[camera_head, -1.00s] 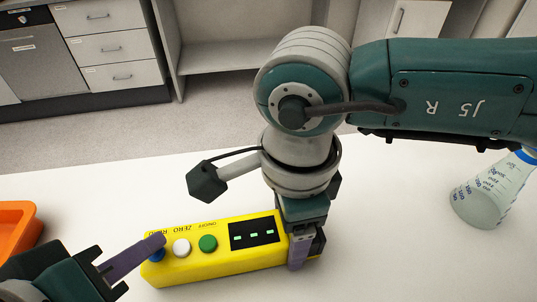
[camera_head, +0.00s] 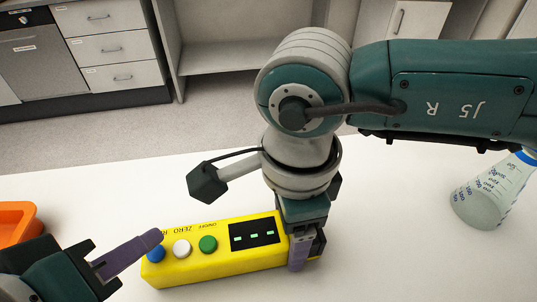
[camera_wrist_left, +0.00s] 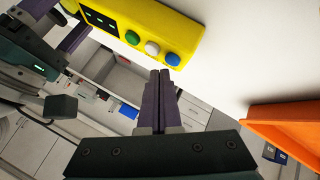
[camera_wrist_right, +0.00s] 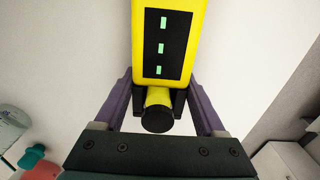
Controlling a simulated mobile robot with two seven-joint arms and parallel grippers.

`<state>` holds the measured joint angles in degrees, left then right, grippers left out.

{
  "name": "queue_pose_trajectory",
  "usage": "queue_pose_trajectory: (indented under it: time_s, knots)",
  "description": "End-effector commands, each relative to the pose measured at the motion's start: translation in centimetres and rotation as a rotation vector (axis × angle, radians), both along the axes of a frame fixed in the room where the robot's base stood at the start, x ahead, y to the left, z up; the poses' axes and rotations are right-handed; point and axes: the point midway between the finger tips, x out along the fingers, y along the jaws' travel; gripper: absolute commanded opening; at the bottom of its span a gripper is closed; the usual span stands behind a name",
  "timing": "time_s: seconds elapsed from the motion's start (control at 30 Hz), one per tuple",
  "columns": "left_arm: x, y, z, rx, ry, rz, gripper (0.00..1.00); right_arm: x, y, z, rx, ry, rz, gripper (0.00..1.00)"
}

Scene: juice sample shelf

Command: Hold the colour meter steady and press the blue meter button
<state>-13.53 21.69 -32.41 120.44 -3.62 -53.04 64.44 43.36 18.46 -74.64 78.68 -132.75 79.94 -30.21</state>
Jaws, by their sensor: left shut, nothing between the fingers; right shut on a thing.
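The yellow colour meter (camera_head: 212,265) lies on the white table in the head view, with a dark display (camera_head: 254,234) showing green dashes. Its blue button (camera_head: 156,253) is at the left end, beside a white and a green button. My right gripper (camera_head: 300,262) is shut on the meter's right end; in the right wrist view its fingers straddle the narrow end (camera_wrist_right: 159,97). My left gripper (camera_head: 157,239) is shut and empty, its fingertips just above and beside the blue button. In the left wrist view the blue button (camera_wrist_left: 173,59) shows apart from the fingertips (camera_wrist_left: 160,75).
An orange tray (camera_head: 18,222) stands at the left of the table. A flask with blue markings (camera_head: 486,192) stands at the right. The table around the meter's front and back is largely clear.

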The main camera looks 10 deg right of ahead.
Motion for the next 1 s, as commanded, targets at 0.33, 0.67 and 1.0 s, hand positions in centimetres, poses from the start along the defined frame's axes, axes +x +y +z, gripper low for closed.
queue_pose_trajectory:
  time_s: [0.33,0.67,1.0]
  knots:
    - [0.1,-0.1,3.3,-0.004,-0.003,0.0,0.0,0.0,0.0,0.0,0.001,-0.001,0.0,0.0]
    - [0.0,0.0,5.9,-0.001,0.0,0.0,0.0,0.0,0.0,0.0,0.001,-0.001,0.0,0.0]
    - [0.0,0.0,6.0,0.0,0.0,0.0,0.0,0.0,0.0,0.0,0.001,-0.001,0.0,0.0]
